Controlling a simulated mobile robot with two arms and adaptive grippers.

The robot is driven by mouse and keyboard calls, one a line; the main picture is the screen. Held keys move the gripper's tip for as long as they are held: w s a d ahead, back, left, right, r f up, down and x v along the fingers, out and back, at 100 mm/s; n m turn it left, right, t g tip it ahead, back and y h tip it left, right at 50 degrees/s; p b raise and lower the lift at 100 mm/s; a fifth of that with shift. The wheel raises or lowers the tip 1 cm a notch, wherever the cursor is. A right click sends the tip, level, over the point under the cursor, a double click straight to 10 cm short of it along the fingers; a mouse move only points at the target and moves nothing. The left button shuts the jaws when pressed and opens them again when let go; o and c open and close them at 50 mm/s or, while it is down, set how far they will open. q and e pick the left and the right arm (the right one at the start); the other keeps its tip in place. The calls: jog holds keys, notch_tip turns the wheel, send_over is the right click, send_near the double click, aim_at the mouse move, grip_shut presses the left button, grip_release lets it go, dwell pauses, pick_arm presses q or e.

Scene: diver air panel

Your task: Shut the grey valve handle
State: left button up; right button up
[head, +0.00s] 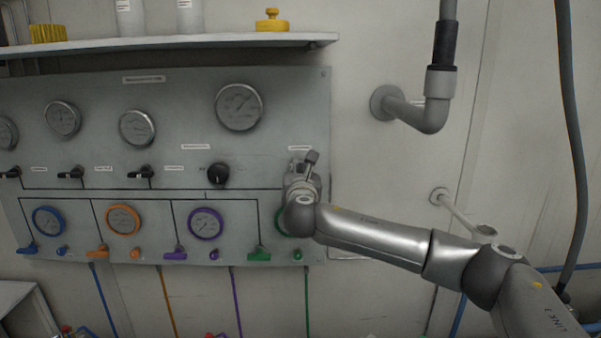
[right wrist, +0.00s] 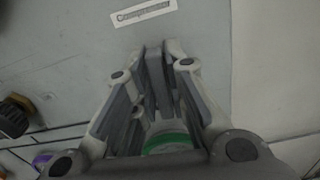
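My right gripper (head: 302,172) is at the right end of the grey panel, just under a small label, and covers most of what is there. A short grey piece (head: 311,157) sticks up at its tips; I cannot tell if it is the grey valve handle or a finger. In the right wrist view the two fingers of the gripper (right wrist: 160,80) reach toward the panel below the "Compressor" label (right wrist: 144,12). Grey bars show close together between the fingertips, and I cannot separate handle from finger pads. My left gripper is not in view.
Black handles (head: 140,172) and a black knob (head: 218,174) sit left of the gripper. Below are coloured gauges and a green handle (head: 259,254). A shelf (head: 170,41) juts out above. A grey pipe (head: 433,112) stands to the right.

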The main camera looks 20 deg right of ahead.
grip_shut()
jog(key=shift+f, duration=0.1)
jog(key=m+b, duration=0.2)
jog(key=m, duration=0.1)
jog(key=shift+f, duration=0.2)
jog(key=m+b, duration=0.2)
jog(key=m, duration=0.3)
jog(key=shift+d+f+m+b, duration=0.1)
jog(key=shift+d+m+b, duration=0.05)
jog(key=shift+m+b, duration=0.25)
jog(key=m+b, duration=0.2)
jog(key=m, duration=0.2)
jog(key=shift+d+f+m+b, duration=0.1)
jog(key=shift+m+b, duration=0.5)
jog(key=shift+m, duration=1.5)
